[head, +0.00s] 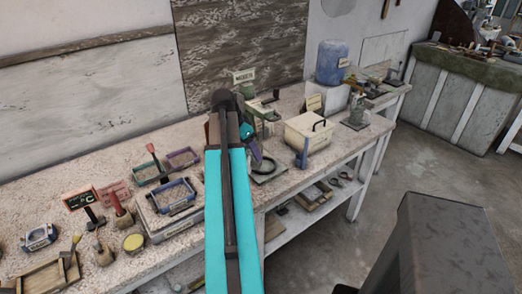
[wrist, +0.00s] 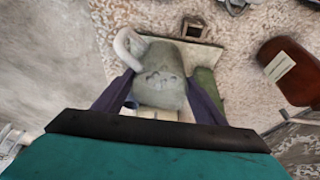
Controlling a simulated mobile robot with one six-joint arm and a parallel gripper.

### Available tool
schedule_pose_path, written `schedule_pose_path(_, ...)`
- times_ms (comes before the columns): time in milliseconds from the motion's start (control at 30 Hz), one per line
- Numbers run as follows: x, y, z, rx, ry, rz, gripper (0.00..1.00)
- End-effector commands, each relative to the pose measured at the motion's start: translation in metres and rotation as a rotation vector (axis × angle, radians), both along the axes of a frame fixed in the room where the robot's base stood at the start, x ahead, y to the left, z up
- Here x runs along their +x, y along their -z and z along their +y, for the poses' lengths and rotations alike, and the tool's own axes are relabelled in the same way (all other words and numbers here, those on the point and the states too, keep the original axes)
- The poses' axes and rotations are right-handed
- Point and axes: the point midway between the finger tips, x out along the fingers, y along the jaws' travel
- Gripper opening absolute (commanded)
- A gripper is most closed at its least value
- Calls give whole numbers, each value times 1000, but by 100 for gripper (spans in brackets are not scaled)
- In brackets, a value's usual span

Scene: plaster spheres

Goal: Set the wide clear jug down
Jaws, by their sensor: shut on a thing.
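The wide clear jug (wrist: 160,77) shows in the wrist view as a cloudy grey-green vessel with a pale curved handle at its upper left. My gripper (wrist: 160,92) has its two purple fingers on either side of it, shut on it. In the head view my gripper (head: 256,155) is over the workbench (head: 205,226), partly behind my teal arm, and I cannot make out the jug there. A pale board lies beneath the jug in the wrist view; I cannot tell whether they touch.
A cream box with a black handle (head: 308,133) and a blue water bottle (head: 333,62) stand to the right. Trays, including a blue-rimmed one (head: 175,196), crowd the left. A red-brown labelled thing (wrist: 286,70) and a green thing (wrist: 208,88) are right of the jug.

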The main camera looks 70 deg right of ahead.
Motion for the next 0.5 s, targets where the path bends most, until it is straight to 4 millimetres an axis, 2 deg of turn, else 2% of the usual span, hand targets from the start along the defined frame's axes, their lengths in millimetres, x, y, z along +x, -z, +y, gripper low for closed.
schedule_pose_path(167,-8,7,-13,0,0,0,29)
schedule_pose_path(500,-8,8,-14,-2,-2,-1,29)
